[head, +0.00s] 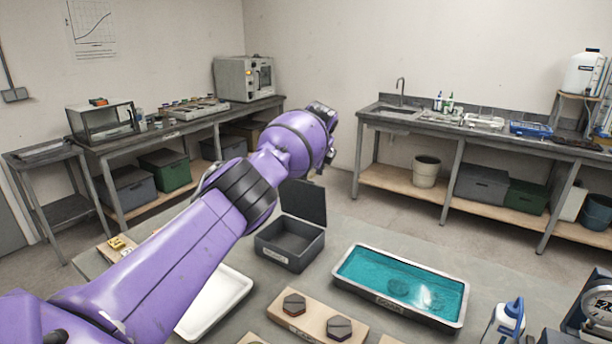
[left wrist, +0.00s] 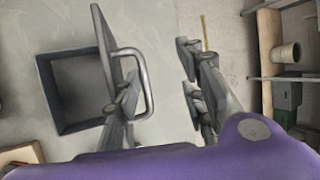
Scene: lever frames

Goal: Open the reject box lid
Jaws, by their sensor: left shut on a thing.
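The reject box (head: 290,247) is a dark grey open-topped box on the table, in the middle of the head view. Its lid (head: 304,202) stands upright at the far edge, and the inside looks empty. The left wrist view shows the box (left wrist: 48,105), the lid on edge (left wrist: 103,45) and a grey loop handle (left wrist: 149,88) on the lid. My left gripper (left wrist: 158,78) is shut on the lid handle, with one finger inside the loop and the other outside it. In the head view my purple wrist hides its fingers. My right gripper is not in view.
A tray of teal liquid (head: 398,312) lies right of the box. A white tray (head: 228,296) is left, partly behind my arm. A wooden block with dark hexagonal pieces (head: 312,318) is in front. A bottle (head: 506,322) stands at the front right. Benches line the walls.

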